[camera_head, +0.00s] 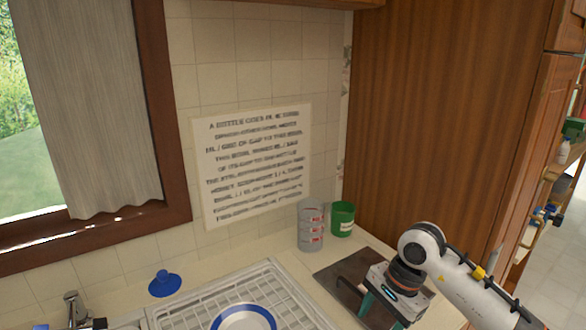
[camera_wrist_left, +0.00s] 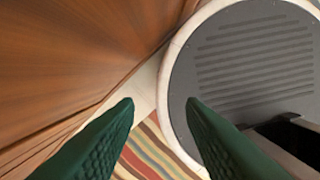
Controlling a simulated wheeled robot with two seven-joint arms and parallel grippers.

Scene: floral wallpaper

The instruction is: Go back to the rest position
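My right gripper (camera_head: 382,314) comes in from the right in the head view. It points down over a dark flat board on the counter, its two teal fingers apart; nothing shows held between them, and the lower tips are partly cut off. My left gripper is outside the head view. In the left wrist view its two green fingers (camera_wrist_left: 160,105) are spread apart and empty, above the floor next to my round grey base.
The counter holds a dish rack (camera_head: 190,316) with a blue-rimmed plate (camera_head: 245,318), stacked grey cans (camera_head: 311,226), a green can (camera_head: 342,219), the dark board (camera_head: 340,277) and a blue plunger-like item (camera_head: 164,284). A wooden cabinet (camera_head: 440,130) stands close at the right. A striped rug (camera_wrist_left: 150,150) lies below my left gripper.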

